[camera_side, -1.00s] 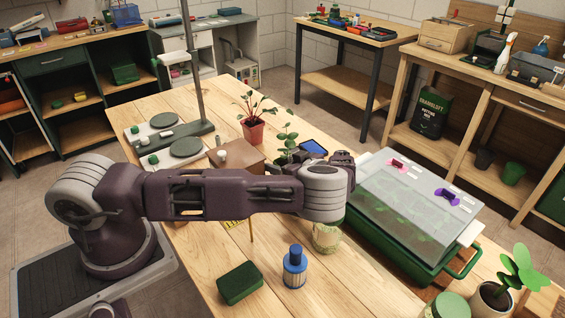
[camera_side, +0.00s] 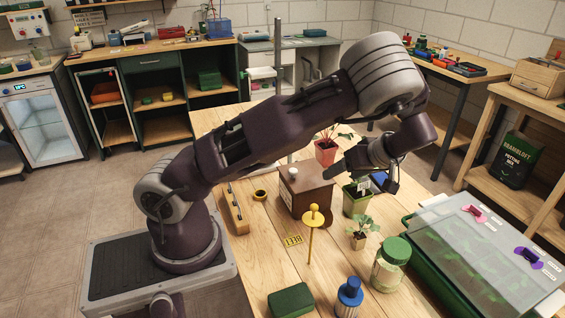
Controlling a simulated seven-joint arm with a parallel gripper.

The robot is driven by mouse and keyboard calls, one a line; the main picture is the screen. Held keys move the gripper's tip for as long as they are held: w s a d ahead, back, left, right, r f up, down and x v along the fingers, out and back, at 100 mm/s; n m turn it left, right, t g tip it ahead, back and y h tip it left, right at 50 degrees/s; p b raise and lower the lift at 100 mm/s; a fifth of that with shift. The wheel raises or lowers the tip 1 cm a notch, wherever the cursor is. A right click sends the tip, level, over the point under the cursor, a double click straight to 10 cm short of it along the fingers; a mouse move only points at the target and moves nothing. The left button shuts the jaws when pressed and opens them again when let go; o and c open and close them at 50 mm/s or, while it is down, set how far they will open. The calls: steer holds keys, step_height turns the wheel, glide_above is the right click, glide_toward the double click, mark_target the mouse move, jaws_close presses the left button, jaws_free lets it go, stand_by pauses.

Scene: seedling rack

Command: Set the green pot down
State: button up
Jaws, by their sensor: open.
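The green pot (camera_side: 355,204) stands on the wooden table, just right of a brown box. Its rim is partly covered by leaves and a small white label. The jaws are open and hold nothing that I can see. I cannot tell whether a finger touches the pot's rim.
The brown box (camera_side: 306,192) and a red pot (camera_side: 326,156) are close by. A small potted seedling (camera_side: 359,239), a green-lidded jar (camera_side: 390,268), a yellow stand (camera_side: 312,218) and a blue bottle (camera_side: 349,292) are in front. A clear-lidded green tray (camera_side: 445,270) is at right.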

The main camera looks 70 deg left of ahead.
steer(key=s+d+r+m+t+h, duration=0.4)
steer(key=s+d+r+m+h, duration=0.5)
steer(key=s+r, duration=0.5)
steer(key=s+d+r+m+t, duration=0.1)
steer(key=s+d+r+m, duration=0.1)
steer(key=s+m, duration=0.2)
steer(key=s+d+r+m+t+y, duration=0.1)
steer(key=s+d+r+m+t, duration=0.1)
steer(key=s, duration=0.4)
steer(key=shift+s+d+m+t, duration=0.3)
steer(key=shift+m, duration=0.6)
